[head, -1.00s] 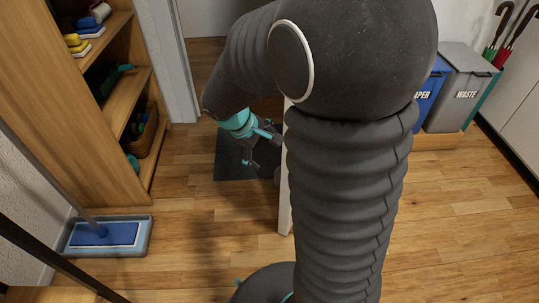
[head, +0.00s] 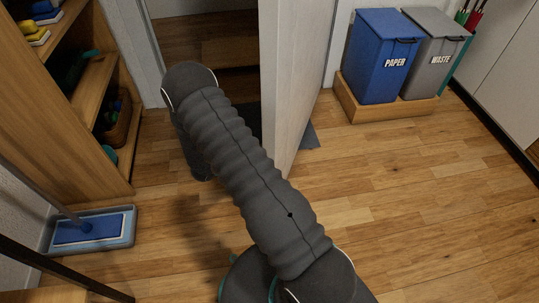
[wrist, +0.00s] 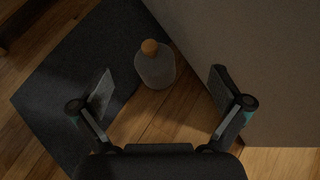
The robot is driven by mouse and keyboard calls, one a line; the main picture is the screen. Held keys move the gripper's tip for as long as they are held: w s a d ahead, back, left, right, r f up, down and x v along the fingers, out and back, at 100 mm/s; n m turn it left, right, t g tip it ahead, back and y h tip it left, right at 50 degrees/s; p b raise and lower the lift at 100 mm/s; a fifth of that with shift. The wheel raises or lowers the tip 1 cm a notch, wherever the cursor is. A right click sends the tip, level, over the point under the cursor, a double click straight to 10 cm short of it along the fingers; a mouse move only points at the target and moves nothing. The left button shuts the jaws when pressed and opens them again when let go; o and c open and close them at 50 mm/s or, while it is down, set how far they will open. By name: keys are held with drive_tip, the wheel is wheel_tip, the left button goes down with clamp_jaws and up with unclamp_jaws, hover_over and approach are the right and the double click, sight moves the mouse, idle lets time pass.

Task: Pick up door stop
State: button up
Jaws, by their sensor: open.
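The door stop (wrist: 155,69) shows in the wrist view as a rounded grey body with an orange-brown knob on top. It stands on the floor by the edge of a dark mat, close to the door panel. My gripper (wrist: 162,82) is open, with one finger to the left of the door stop and one to the right in the picture. The fingers do not appear to touch it; their height above it is hard to judge. In the head view my arm and the door hide the gripper and the door stop.
The open door (head: 290,85) stands beside my arm, and its panel (wrist: 235,55) fills the right of the wrist view. A dark mat (wrist: 60,85) lies left. Floor at right is clear.

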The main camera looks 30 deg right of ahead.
wheel_tip(320, 180, down, 8)
drive_tip(key=n+t, duration=0.2)
drive_tip(key=n, duration=0.1)
drive_tip(key=x, duration=0.4)
drive_tip(key=b+x, duration=0.1)
drive_tip(key=x, duration=0.8)
drive_tip(key=shift+w+a+f+b, duration=0.1)
drive_tip(key=shift+w+f+b, duration=0.05)
drive_tip(key=shift+w+b, duration=0.3)
drive_tip(key=c, duration=1.2)
drive_tip(key=shift+w, duration=0.1)
drive_tip(key=c, duration=0.3)
